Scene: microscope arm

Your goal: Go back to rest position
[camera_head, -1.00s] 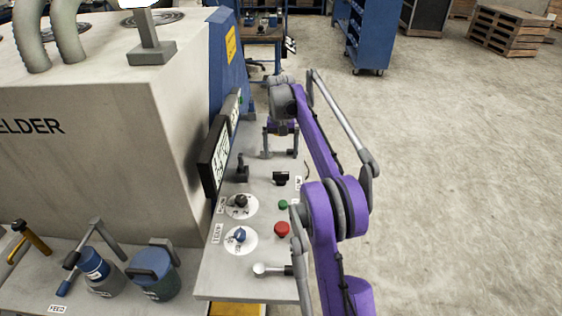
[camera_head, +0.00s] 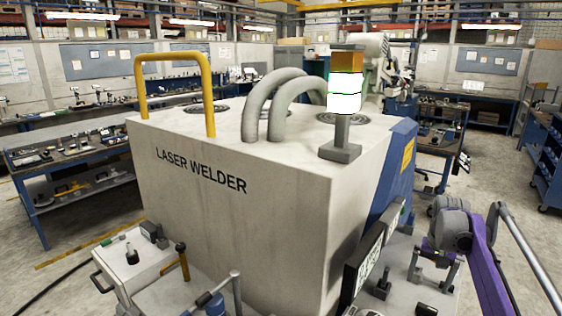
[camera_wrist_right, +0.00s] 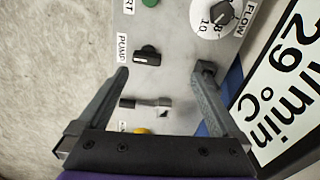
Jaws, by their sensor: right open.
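My right gripper (camera_head: 435,268) is at the lower right of the head view, hanging from my purple and grey right arm over a grey control panel (camera_head: 408,287). In the right wrist view, the right gripper (camera_wrist_right: 163,70) has its two fingers wide apart. Nothing is held between them. A small grey-and-black lever (camera_wrist_right: 147,103) on the panel shows between the fingers, and a black PUMP knob (camera_wrist_right: 148,56) sits near the fingertips. I cannot tell how far the fingertips are above the panel. My left gripper is not in view.
A large laser welder (camera_head: 250,200) fills the middle, with a yellow handle (camera_head: 177,57) and a lit signal lamp (camera_head: 346,90) on top. A black-framed display (camera_head: 368,268) stands beside the panel. A FLOW dial (camera_wrist_right: 220,15) is near one finger. Bare floor lies beyond the panel edge.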

